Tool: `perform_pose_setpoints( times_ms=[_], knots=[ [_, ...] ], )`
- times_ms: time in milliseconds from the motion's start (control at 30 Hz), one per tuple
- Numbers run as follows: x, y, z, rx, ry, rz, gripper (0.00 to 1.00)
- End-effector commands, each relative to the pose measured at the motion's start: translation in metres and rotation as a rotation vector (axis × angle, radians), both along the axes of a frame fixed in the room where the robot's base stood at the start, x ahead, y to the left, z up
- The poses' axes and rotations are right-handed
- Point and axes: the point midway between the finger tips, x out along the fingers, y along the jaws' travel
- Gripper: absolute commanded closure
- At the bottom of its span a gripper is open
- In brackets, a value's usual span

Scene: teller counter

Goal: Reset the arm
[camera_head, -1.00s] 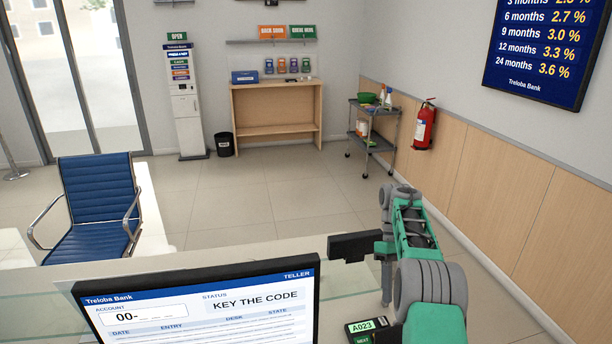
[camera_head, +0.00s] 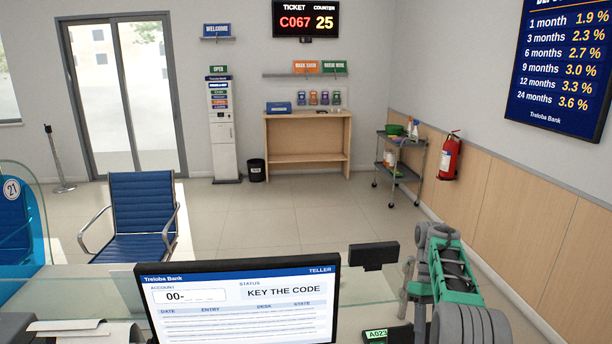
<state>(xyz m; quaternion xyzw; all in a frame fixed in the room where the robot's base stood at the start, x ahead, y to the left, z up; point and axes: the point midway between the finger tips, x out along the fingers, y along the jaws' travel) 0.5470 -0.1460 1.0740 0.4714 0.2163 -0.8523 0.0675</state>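My arm (camera_head: 456,275), with green and grey links, rises at the lower right of the head view. It bends at a grey joint near the top, and a thin grey link runs down from there behind the counter-top items. My gripper cannot be made out; it is hidden or below the view. Whether it holds anything does not show.
A teller monitor (camera_head: 238,303) reading "KEY THE CODE" stands on the counter. Right of it are a dark block on a stand (camera_head: 374,255) and a small A023 device (camera_head: 376,335). Papers (camera_head: 85,331) lie left. A blue chair (camera_head: 143,205) stands beyond the counter.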

Motion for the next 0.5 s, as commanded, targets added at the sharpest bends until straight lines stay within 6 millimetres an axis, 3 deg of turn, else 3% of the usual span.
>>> perform_pose_setpoints(
  times_ms=[500],
  knots=[
    [-0.007,0.046,0.051,-0.068,-0.186,-0.061,0.59]
  ],
)
